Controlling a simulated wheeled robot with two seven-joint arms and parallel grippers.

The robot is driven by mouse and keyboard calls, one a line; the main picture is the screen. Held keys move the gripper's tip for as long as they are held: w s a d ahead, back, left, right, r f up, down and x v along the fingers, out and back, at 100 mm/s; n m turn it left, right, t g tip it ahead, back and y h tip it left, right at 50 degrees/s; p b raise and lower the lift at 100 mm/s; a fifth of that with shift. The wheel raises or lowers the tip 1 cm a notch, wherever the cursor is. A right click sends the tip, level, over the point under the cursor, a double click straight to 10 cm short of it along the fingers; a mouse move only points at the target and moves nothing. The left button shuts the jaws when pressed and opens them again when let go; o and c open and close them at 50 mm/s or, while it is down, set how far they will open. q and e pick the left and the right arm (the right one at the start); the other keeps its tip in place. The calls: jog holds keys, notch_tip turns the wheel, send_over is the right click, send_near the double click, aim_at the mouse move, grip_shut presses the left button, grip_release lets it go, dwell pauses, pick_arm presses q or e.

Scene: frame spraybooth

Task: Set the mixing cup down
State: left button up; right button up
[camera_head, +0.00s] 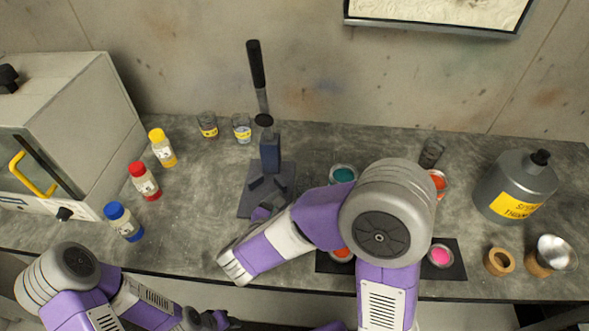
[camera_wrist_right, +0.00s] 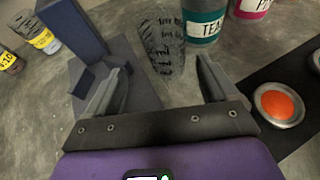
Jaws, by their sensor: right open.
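The clear mixing cup (camera_wrist_right: 163,42) with dark graduation marks shows in the right wrist view, beside the teal paint can (camera_wrist_right: 204,28). It appears to stand on the grey bench, close to the base of the blue press. My right gripper (camera_wrist_right: 161,75) is open, its two fingers spread apart either side of the line to the cup, with visible gaps. In the head view the cup is hidden behind my right arm, and only a little of my right gripper (camera_head: 262,212) shows. My left gripper (camera_head: 216,320) is at the bottom edge, below the bench front; its jaws are unclear.
The press (camera_head: 270,160) stands left of the cup. Paint cans, including the orange one (camera_wrist_right: 279,105), stand on the right by a black mat (camera_head: 455,262). A thinner can (camera_head: 515,187) is farther right. Bottles (camera_head: 145,182) stand left. Bench front-left of the press is clear.

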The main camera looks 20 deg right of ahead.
jog(key=shift+w+d, duration=0.2)
jog(key=x, duration=0.2)
jog(key=b+x, duration=0.1)
jog(key=x, duration=0.1)
jog(key=d+b+x, duration=0.1)
jog(key=x, duration=0.1)
jog(key=shift+s+r, duration=0.2)
jog(key=shift+s, duration=0.15)
jog(key=shift+w+d+f, duration=0.1)
jog(key=shift+w+d, duration=0.1)
jog(key=shift+w, duration=0.05)
jog(key=shift+c, duration=0.2)
jog(key=c, duration=1.1)
